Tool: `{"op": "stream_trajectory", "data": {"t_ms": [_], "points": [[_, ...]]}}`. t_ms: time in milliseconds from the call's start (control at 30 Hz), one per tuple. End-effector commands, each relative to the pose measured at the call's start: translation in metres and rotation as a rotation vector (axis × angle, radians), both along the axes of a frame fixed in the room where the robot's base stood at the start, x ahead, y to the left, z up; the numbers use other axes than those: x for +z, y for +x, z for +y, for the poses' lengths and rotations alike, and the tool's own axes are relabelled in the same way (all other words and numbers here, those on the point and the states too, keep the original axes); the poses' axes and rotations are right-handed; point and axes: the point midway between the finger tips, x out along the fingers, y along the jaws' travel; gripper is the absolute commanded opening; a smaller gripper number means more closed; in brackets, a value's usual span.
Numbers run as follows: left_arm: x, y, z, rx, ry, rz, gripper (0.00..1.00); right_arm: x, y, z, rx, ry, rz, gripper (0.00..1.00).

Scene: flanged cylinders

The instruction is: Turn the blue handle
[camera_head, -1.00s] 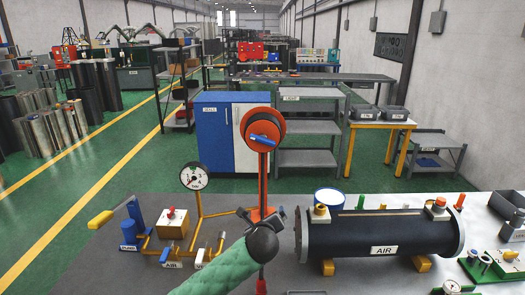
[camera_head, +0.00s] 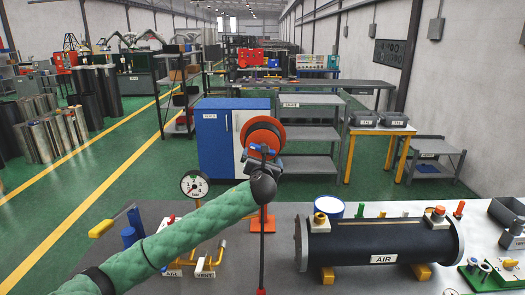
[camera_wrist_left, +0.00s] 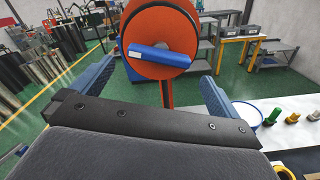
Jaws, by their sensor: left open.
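The blue handle (camera_wrist_left: 162,56) is a short bar across the face of an orange-red disc (camera_head: 262,132) on an upright post. In the left wrist view it is nearly level and tilts slightly. My left gripper (camera_wrist_left: 158,74) is open, one blue-grey finger on each side of the handle in that view, and empty. The handle appears ahead of the fingers; I see no contact. In the head view my left gripper (camera_head: 263,160) is at the lower part of the disc and mostly hides the handle. My right gripper is not in view.
A black AIR cylinder (camera_head: 385,241) lies on the bench to the right, with a blue-rimmed white can (camera_head: 329,205) behind it. A pressure gauge (camera_head: 194,185) and orange pipes (camera_head: 208,262) stand left of the post. My left arm passes over the pipes.

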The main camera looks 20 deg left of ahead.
Motion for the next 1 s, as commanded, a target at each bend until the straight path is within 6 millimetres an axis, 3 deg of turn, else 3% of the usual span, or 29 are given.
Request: {"op": "stream_trajectory", "data": {"t_ms": [33, 300, 733, 900, 1000], "points": [[0.005, 0.008, 0.003, 0.003, -0.001, 0.002, 1.0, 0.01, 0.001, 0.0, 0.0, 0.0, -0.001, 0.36], [0.002, 0.04, 0.012, 0.002, -0.002, 0.001, 1.0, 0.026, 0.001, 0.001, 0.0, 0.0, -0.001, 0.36], [0.0, 0.049, 0.014, 0.0, -0.002, 0.0, 1.0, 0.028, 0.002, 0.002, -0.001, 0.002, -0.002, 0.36], [0.0, 0.049, 0.014, 0.0, -0.003, 0.0, 0.68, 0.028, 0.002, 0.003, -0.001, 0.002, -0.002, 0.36], [0.0, 0.048, 0.014, 0.0, -0.003, 0.0, 0.68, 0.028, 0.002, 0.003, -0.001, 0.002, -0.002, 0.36]]}}
